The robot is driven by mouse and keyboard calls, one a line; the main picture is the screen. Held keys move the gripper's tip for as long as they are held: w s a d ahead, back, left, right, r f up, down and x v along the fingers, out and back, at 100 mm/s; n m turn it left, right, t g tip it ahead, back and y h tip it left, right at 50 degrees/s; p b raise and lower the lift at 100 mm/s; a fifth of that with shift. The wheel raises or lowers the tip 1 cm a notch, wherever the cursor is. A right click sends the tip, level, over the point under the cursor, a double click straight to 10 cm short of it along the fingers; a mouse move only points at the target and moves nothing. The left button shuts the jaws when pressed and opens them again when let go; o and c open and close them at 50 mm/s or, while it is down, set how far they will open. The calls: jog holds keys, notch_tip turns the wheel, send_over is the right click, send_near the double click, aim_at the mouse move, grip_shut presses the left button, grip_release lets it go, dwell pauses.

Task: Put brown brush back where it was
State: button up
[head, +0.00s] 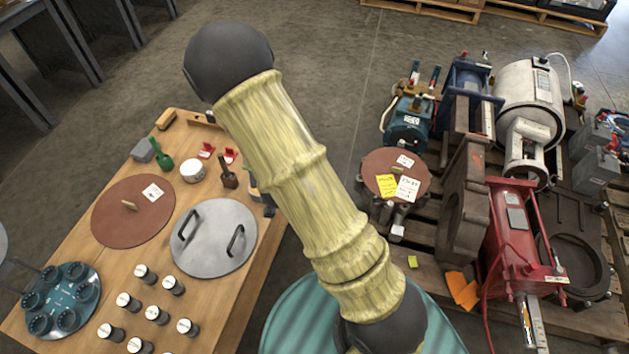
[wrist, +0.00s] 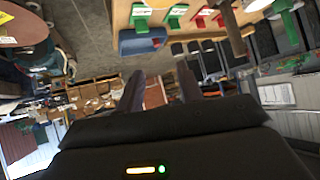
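A dark brown piece with a narrow handle and wider base, which looks like the brown brush (head: 228,178), stands on the wooden table (head: 218,312) near its right edge, beside the grey lidded disc. A brown shape that may be the same brush (wrist: 229,25) shows at the top of the wrist view. My gripper (wrist: 160,88) has its two dark fingers apart with nothing seen between them. In the head view my arm hides most of the gripper. The fingers appear clear of the brush.
The table also holds a grey disc with handles (head: 214,250), a reddish disc (head: 133,211), a white roll (head: 192,171), red clamps (head: 207,150) and several capped cylinders. A blue block (wrist: 138,42) shows in the wrist view. Pumps and a red press (head: 512,235) crowd the pallet at right.

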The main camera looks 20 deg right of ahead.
jog(key=s+d+r+n+g, duration=0.1)
jog(key=s+d+r+g, duration=0.2)
jog(key=s+r, duration=0.3)
jog(key=s+d+r+n+g, duration=0.1)
jog(key=s+d+r+g, duration=0.2)
jog(key=s, duration=0.8)
notch_tip(320, 180, up, 3)
jog(key=shift+s+r+g+y, duration=0.25)
jog(key=shift+g+y, duration=0.15)
jog(key=shift+g, duration=0.6)
jog(key=shift+f, duration=0.1)
